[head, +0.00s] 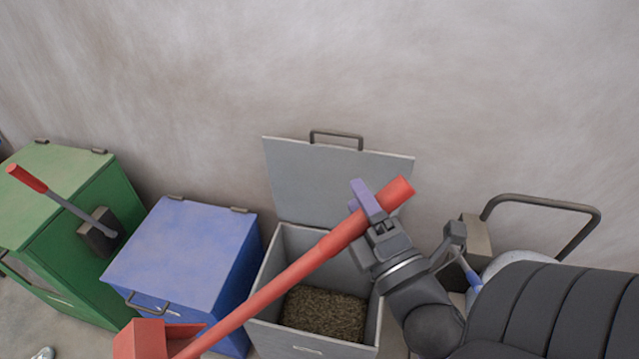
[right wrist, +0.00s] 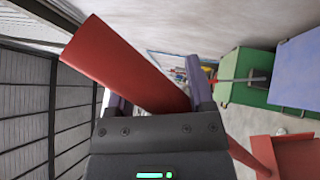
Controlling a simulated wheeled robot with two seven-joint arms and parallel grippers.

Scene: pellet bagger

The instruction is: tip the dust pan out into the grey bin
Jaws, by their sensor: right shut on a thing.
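The red dust pan (head: 143,340) has a long red handle that runs from the bottom left up to the right across the head view. Its pan end is partly cut off by the bottom edge. My right gripper (head: 374,217) is shut on the handle near its upper end. In the right wrist view the handle (right wrist: 125,65) passes between the fingers, and the pan (right wrist: 295,158) is at the lower right. The grey bin (head: 372,320) stands open, its lid (head: 320,175) raised against the wall, with brown pellets inside. The handle crosses above it; the pan is left of it. My left gripper is not in view.
A closed blue bin (head: 185,240) stands left of the grey bin. A green bin (head: 75,260) with a red-handled lever is further left. A bent metal handle (head: 545,202) is at the right. The wall is close behind the bins.

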